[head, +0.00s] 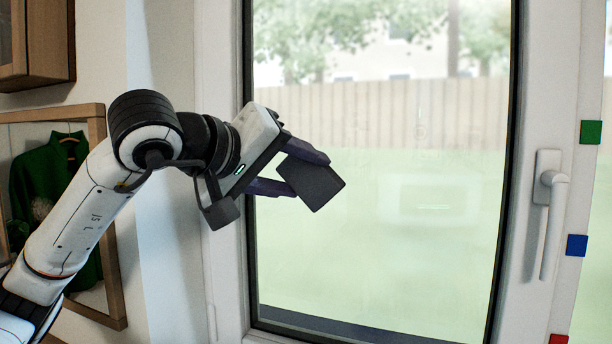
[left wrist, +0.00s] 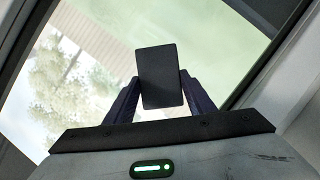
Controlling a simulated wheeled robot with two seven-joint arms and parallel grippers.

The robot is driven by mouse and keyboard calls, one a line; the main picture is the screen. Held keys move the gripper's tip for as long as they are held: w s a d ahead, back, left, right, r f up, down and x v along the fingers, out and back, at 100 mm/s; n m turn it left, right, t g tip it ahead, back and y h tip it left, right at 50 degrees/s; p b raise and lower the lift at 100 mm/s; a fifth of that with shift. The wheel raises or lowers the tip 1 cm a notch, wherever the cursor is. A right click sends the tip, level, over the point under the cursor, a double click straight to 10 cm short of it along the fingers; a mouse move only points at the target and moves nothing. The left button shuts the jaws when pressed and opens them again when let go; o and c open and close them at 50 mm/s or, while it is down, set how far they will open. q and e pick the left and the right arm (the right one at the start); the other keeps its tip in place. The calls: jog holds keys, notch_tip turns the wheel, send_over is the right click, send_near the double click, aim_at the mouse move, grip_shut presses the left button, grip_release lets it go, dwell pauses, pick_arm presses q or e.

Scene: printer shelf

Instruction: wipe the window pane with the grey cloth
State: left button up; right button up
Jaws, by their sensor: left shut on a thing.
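The window pane (head: 400,220) fills the middle of the head view, with faint smudgy marks on it. My left gripper (head: 307,171) is in front of the pane's left part, at about mid height. It is shut on the grey cloth (head: 312,183), which looks like a flat dark rectangle. In the left wrist view the cloth (left wrist: 160,77) sits between the two fingers, with the pane (left wrist: 215,45) behind it. I cannot tell whether the cloth touches the glass. My right gripper is not in view.
A white frame surrounds the pane, with a white handle (head: 549,205) on its right side. A wooden-framed picture or mirror (head: 112,230) showing a green garment hangs at left, below a wooden cabinet (head: 40,45).

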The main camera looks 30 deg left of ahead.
pick_arm(q)
jog(key=shift+a, duration=0.1)
jog(key=shift+s+d, duration=0.25)
jog(key=shift+s, duration=0.7)
jog(key=shift+s+d, duration=0.2)
jog(key=shift+s, duration=0.75)
jog(key=shift+s+d, duration=0.25)
jog(key=shift+s, duration=0.7)
jog(key=shift+s+d, duration=0.2)
jog(key=shift+s, duration=0.55)
jog(key=shift+s+d, duration=0.15)
jog(key=shift+s, duration=0.55)
